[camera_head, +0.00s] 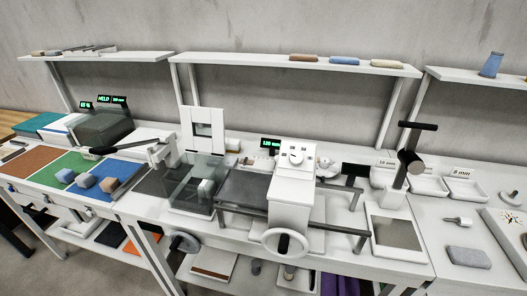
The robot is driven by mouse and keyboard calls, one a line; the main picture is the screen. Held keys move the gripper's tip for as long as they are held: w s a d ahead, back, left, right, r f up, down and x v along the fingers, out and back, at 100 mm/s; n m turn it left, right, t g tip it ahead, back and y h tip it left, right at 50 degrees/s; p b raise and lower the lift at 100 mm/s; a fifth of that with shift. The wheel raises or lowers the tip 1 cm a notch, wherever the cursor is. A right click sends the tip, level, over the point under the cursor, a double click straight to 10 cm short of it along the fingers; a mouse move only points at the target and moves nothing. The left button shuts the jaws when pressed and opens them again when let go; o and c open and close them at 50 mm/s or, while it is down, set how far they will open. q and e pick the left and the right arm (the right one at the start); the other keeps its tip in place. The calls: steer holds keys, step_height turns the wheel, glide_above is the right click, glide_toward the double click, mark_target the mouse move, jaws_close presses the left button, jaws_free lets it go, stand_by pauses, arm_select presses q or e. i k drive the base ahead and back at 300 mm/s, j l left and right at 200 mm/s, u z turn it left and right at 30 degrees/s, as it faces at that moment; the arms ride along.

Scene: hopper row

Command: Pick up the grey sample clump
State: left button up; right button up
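The grey sample clump (86,181) lies at the left of the bench, near the border between the green mat (62,162) and the blue mat (122,168). It sits between a blue clump (65,175) on its left and a tan clump (109,185) on its right, with small gaps that are hard to judge. Nothing is seen holding it. Neither of my grippers can be made out in the head view.
A lever with a black handle (103,150) reaches over the bench behind the clumps. A clear-walled box (187,190) and a white machine with a handwheel (290,190) stand to the right. A brown mat (28,162) lies bare at the left.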

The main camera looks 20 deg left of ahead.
mark_target(85, 180)
steer(key=u, duration=1.95)
